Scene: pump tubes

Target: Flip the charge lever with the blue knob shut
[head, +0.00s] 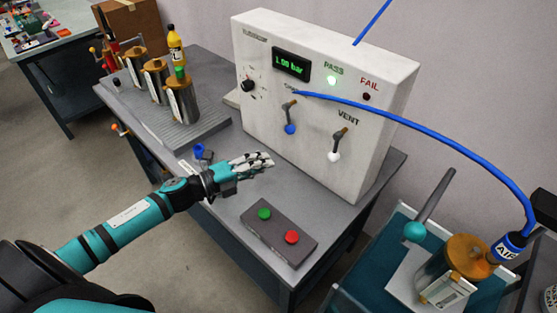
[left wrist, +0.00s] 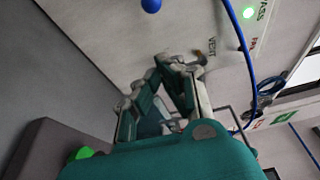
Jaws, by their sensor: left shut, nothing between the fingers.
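The charge lever (head: 291,114) is on the front of the white test panel (head: 345,95), its blue knob (head: 290,129) hanging down below the pivot. In the left wrist view the blue knob (left wrist: 151,5) shows at the top edge, apart from my fingers. My left gripper (head: 266,161) is shut and empty in front of the panel, below and left of the blue knob. Its fingertips (left wrist: 172,62) point toward the panel in the left wrist view. The vent lever with a white knob (head: 334,156) also hangs down, right of the charge lever. My right gripper is not in view.
The display (head: 291,65) reads 1.00 bar; the PASS light (head: 331,81) glows green. A blue hose (head: 430,133) arcs from near the charge lever to the air fitting (head: 508,247). A button box (head: 278,231) lies before the panel. Metal cylinders (head: 182,101) stand left.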

